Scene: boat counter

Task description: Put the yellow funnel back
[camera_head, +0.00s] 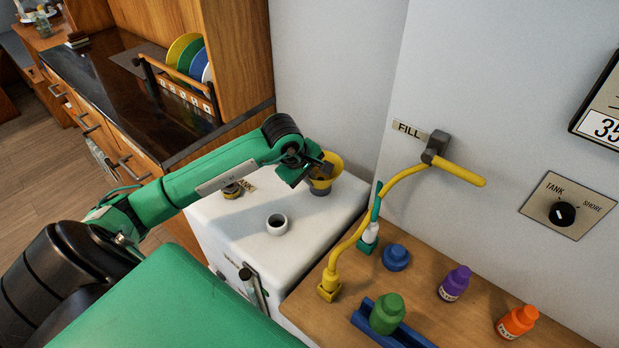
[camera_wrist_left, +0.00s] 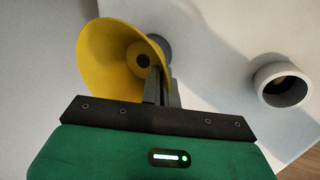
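The yellow funnel (camera_head: 331,161) is at the back right corner of the white tank box (camera_head: 315,225), directly above a grey round holder (camera_head: 320,190). I cannot tell whether it rests in it. My left gripper (camera_head: 311,172) is at the funnel's left side. In the left wrist view the funnel (camera_wrist_left: 105,50) opens toward the camera. The fingers (camera_wrist_left: 162,88) there are close together on its rim. The white open filler neck (camera_head: 277,225) stands apart, front left of the funnel; it also shows in the wrist view (camera_wrist_left: 282,84). My right gripper is out of view.
Right of the box, a wooden counter (camera_head: 450,325) carries a yellow hose (camera_head: 347,243), a blue cap (camera_head: 396,257) and several bottles. The wall stands close behind the funnel. A plate rack (camera_head: 185,85) is at back left.

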